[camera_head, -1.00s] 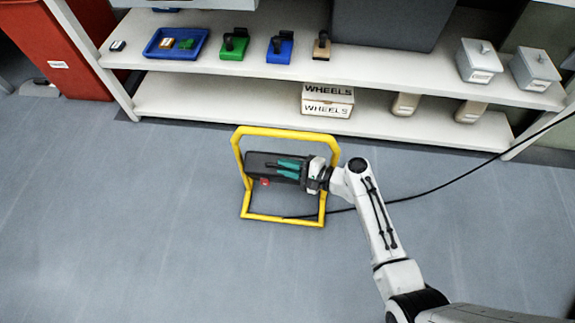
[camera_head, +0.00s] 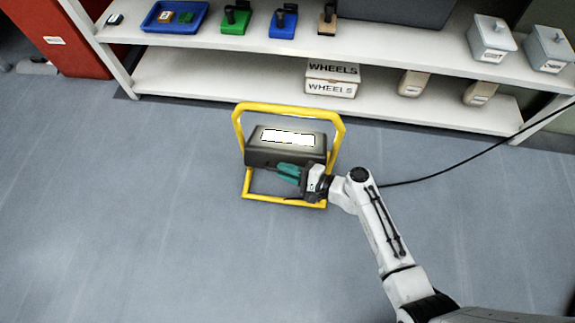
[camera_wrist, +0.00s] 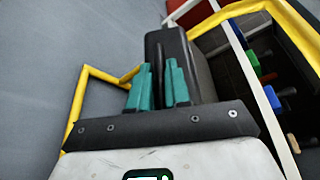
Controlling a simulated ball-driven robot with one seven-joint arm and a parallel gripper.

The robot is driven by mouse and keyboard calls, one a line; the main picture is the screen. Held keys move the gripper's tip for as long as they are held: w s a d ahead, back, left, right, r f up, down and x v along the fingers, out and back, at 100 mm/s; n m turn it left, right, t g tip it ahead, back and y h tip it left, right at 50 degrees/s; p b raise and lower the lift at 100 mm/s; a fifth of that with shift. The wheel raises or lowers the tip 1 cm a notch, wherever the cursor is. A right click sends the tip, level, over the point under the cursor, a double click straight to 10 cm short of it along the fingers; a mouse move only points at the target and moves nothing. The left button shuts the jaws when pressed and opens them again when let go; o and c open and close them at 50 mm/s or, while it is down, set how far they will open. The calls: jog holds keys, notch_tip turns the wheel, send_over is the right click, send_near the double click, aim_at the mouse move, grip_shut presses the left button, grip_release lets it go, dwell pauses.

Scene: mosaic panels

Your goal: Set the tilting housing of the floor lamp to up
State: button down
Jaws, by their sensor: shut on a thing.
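The floor lamp has a yellow tubular frame (camera_head: 289,107) standing on the floor. Its dark housing (camera_head: 262,156) sits between the side posts, with a bright white lit panel (camera_head: 287,138) now facing upward to the head camera. My gripper (camera_head: 280,173), with teal fingers, is at the housing's lower near edge, to the right of its middle. In the wrist view the teal fingers (camera_wrist: 158,85) are closed about a thin dark part on the dark housing (camera_wrist: 172,48). The exact part between them is partly hidden by the fingers.
A white shelf (camera_head: 215,85) stands behind the lamp, holding a blue tray (camera_head: 151,25), several coloured blocks and a box marked WHEELS (camera_head: 333,70). A black cable (camera_head: 450,167) runs to the right. The floor at left (camera_head: 110,220) is clear.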

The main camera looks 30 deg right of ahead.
jog(key=shift+s+f, duration=0.2)
jog(key=shift+f, duration=0.3)
jog(key=shift+s+a+f, duration=0.1)
jog(key=shift+f, duration=0.05)
jog(key=c, duration=1.4)
grip_release()
jog(key=shift+c, duration=0.2)
jog(key=p+v, duration=0.3)
jog(key=v, duration=0.7)
jog(key=shift+s+d+r, duration=0.2)
jog(key=shift+d+r, duration=0.05)
jog(key=shift+r, duration=0.05)
